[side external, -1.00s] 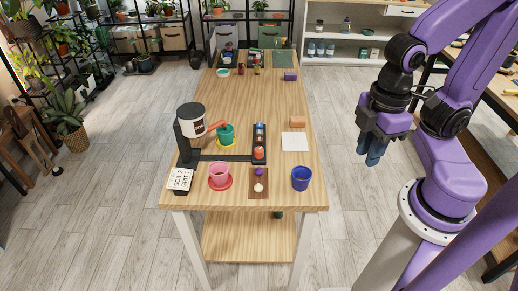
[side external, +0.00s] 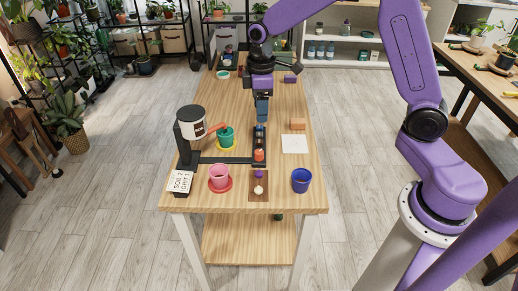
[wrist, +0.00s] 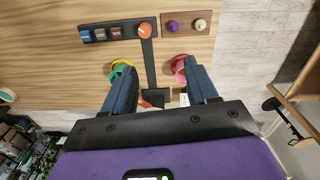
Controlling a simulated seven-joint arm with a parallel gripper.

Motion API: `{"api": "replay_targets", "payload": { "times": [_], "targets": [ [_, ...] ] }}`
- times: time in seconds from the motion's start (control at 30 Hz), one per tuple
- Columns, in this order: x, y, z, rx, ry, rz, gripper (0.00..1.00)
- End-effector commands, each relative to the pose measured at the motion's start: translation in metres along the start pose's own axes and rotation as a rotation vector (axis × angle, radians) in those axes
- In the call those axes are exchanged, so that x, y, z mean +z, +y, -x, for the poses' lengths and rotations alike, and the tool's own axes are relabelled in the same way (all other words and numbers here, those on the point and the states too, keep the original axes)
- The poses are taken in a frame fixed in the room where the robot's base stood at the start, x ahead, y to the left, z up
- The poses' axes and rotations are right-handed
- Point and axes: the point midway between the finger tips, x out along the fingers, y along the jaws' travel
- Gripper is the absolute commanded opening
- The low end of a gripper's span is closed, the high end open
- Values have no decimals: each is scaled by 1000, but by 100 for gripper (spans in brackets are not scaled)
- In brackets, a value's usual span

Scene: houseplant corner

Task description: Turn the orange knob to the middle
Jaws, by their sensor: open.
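The orange knob (side external: 259,155) sits at the near end of a black control strip (side external: 252,160) on the wooden table. In the wrist view the orange knob (wrist: 145,30) has a pale mark on its top, and the strip (wrist: 100,24) also carries a blue, a grey and a red-brown block. My gripper (side external: 262,120) hangs fingers-down above the far end of the strip, apart from the knob. In the wrist view its two blue fingers (wrist: 164,78) are spread wide with nothing held between them.
A black stand with a white hopper (side external: 191,121) and orange lever is left of the strip. A teal pot (side external: 226,135), a pink pot (side external: 220,174), a brown board (side external: 259,190) with two small knobs, and a blue pot (side external: 301,179) stand nearby. A white sheet (side external: 295,144) lies right.

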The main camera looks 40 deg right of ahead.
Motion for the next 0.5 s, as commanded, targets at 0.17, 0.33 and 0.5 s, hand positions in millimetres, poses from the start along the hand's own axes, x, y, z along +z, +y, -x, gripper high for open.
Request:
{"api": "replay_targets", "payload": {
  "times": [0.17,0.33,0.5],
  "targets": [
    [-1,31,-12,-2,-3,-20,58],
    [-1,37,-20,-3,-4,-22,58],
    [0,36,-44,-5,-7,-22,58]
  ]
}}
